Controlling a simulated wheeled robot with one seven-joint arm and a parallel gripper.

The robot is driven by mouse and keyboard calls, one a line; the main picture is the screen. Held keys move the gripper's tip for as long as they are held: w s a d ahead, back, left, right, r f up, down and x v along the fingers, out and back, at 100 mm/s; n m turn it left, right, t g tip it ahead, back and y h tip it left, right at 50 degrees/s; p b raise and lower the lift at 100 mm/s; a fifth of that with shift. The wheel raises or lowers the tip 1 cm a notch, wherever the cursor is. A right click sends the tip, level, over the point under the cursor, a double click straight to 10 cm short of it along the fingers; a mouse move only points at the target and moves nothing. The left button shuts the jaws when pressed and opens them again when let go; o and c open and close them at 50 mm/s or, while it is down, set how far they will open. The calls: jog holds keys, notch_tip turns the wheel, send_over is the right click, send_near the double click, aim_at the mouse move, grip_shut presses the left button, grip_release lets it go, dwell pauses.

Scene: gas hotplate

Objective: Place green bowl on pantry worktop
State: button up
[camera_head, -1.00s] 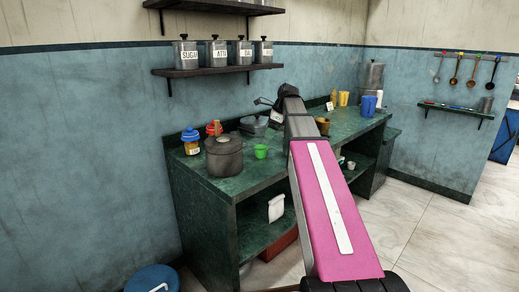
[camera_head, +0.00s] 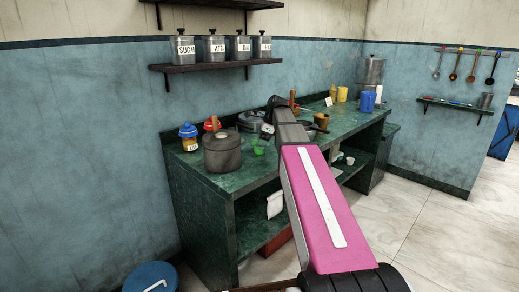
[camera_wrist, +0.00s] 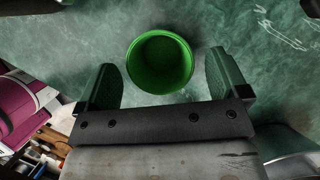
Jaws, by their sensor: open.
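The green bowl (camera_wrist: 160,62) stands upright on the green worktop in the wrist view, seen from above, and looks empty. My gripper (camera_wrist: 165,80) is open, with one finger on each side of the bowl and a gap between each finger and its wall.
A lidded grey pot (camera_head: 222,152) stands close to the bowl's left. Blue-lidded (camera_head: 189,137) and red-lidded (camera_head: 212,124) jars stand behind it. A shelf of canisters (camera_head: 215,66) hangs above.

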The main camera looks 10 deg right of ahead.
jog(key=shift+x, duration=1.1)
jog(key=c, duration=1.1)
jog(key=shift+o, duration=0.2)
